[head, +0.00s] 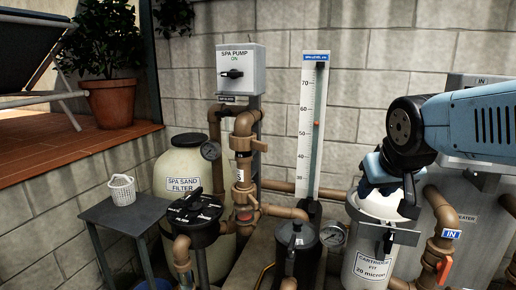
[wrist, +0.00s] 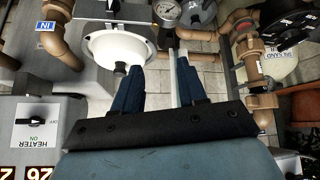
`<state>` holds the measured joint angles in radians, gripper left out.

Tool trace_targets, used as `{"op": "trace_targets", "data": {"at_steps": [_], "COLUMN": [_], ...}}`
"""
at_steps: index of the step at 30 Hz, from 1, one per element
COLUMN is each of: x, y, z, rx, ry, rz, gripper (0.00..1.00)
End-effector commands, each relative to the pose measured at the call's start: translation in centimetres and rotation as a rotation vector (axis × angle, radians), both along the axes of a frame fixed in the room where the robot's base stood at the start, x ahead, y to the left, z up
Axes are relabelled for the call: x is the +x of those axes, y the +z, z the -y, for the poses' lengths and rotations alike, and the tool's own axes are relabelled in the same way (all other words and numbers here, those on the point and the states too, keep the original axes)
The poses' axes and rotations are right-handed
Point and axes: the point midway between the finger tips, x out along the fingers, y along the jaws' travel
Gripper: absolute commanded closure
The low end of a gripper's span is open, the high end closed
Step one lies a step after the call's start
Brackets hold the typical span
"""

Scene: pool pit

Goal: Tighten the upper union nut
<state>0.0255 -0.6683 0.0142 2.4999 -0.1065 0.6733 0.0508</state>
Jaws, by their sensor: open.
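A brown vertical pipe stands mid-picture in the head view, with a ribbed collar (head: 243,145) high on it that looks like the upper union nut. A similar brown fitting (head: 244,192) sits lower, above a clear section with red in it. I cannot tell whether either nut is loose. In the wrist view, brown fittings (wrist: 250,48) show at the upper right, apart from my fingers. My gripper (head: 387,196) points down over the white cartridge canister, to the right of the pipe. In the wrist view my gripper (wrist: 155,68) is open, with nothing between its fingers.
The white cartridge canister (head: 370,262) and a pressure gauge (head: 333,235) stand below my gripper. A grey side table (head: 115,216) holds a white basket (head: 122,190).

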Motion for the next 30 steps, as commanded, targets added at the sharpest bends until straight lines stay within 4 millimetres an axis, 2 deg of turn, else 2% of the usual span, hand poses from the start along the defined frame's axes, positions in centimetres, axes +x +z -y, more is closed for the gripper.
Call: {"op": "trace_targets", "data": {"at_steps": [3, 7, 11, 15, 18, 22, 27, 30], "x": [4.7, 9.4, 13.6, 17.2, 19.1, 20.6, 20.9, 20.6], "y": [0.2, 0.7, 0.9, 0.8, 0.5, -0.1, -1.0, -1.2], "z": [0.8, 0.7, -0.3, -2.4, -4.4, -7.3, -10.6, -12.0], "rx": [-0.061, -0.105, -0.117, -0.087, -0.038, 0.062, 0.228, 0.317], "ry": [0.011, 0.06, 0.141, 0.259, 0.356, 0.489, 0.647, 0.714], "rz": [0.122, 0.263, 0.397, 0.527, 0.611, 0.706, 0.794, 0.827], "gripper": [0.58, 0.58, 0.58, 0.58, 0.58, 0.58, 0.58, 0.58]}}
